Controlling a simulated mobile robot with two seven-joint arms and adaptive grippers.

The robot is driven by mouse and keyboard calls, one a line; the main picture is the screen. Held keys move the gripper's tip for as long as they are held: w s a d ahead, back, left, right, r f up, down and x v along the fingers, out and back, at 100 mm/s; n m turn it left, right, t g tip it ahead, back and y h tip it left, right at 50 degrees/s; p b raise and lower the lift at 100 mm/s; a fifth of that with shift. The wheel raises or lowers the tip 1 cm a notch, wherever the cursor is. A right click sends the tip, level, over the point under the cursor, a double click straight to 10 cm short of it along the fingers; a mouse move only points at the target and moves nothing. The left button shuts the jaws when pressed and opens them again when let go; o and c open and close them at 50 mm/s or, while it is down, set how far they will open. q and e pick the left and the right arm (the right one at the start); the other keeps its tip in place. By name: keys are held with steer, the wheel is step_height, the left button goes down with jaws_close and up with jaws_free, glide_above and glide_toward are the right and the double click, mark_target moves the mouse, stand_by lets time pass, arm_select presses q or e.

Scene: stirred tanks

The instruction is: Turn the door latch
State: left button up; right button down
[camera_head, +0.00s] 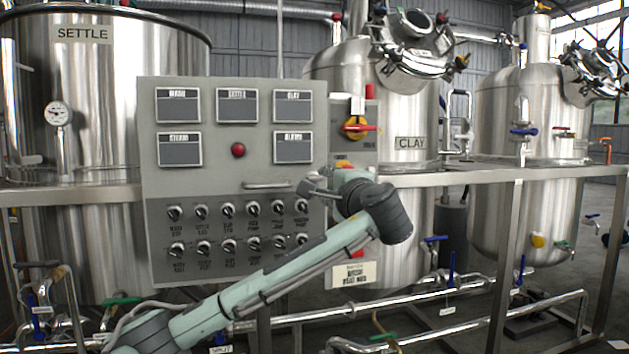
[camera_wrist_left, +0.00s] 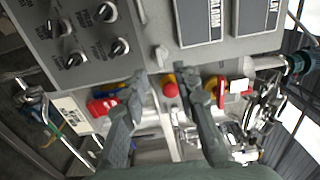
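The grey control panel (camera_head: 234,130) stands in front of me, with dark displays above and rows of black knobs below. My left gripper (camera_head: 312,184) is at its right edge, arm reaching up from the lower left. In the left wrist view, the gripper (camera_wrist_left: 168,82) has its two fingers spread apart with nothing held. A small grey latch-like knob (camera_wrist_left: 162,56) sits on the panel near its edge, just ahead of the gap between the fingers and apart from them. In the head view my gripper hides that spot. My right gripper is not in view.
A box with a yellow-and-red rotary switch (camera_head: 356,127) is right of the panel. A horizontal grey handle (camera_head: 267,184) and a red button (camera_head: 238,150) are on the panel. A steel rail (camera_head: 450,177) and the CLAY tank (camera_head: 405,120) stand behind on the right.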

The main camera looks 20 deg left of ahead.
mark_target(316, 179)
arm_select(q)
steer(key=x, duration=0.6)
steer(key=shift+a, duration=0.1)
steer(key=shift+c, duration=0.4)
jaws_close()
